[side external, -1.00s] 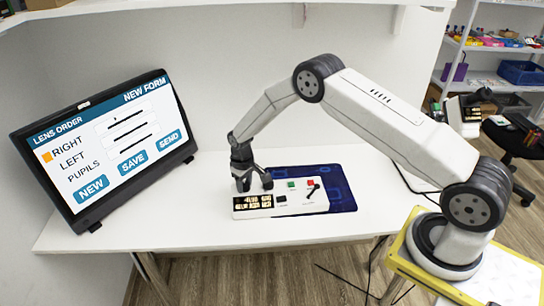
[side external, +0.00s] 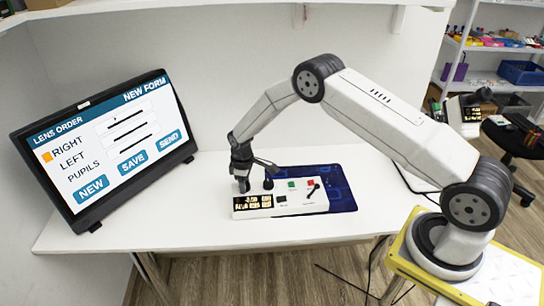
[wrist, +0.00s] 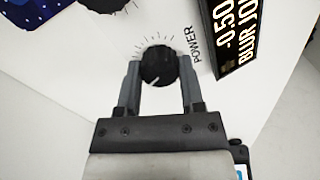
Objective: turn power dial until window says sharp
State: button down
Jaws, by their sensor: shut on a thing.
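The black power dial (wrist: 158,65) sits between my two fingertips in the wrist view, with the word POWER and tick marks beside it. Its white mark points toward the lower left of that view. My gripper (side external: 242,186) is shut on it, low over the left end of the white control box (side external: 325,207). In the side view the fingers hide the dial. The window also shows in the side view (side external: 253,202), too small to read surely.
A second black dial (side external: 268,184) stands right of my gripper. The box also carries a green button (side external: 291,185), a red button (side external: 310,183) and a black lever (side external: 313,191). A dark blue mat (side external: 343,196) lies beneath. A lens order monitor (side external: 105,145) stands at left.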

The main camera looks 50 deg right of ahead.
jog(key=shift+c, duration=1)
grip_release()
jog(key=shift+r, duration=0.15)
jog(key=shift+r, duration=3.75)
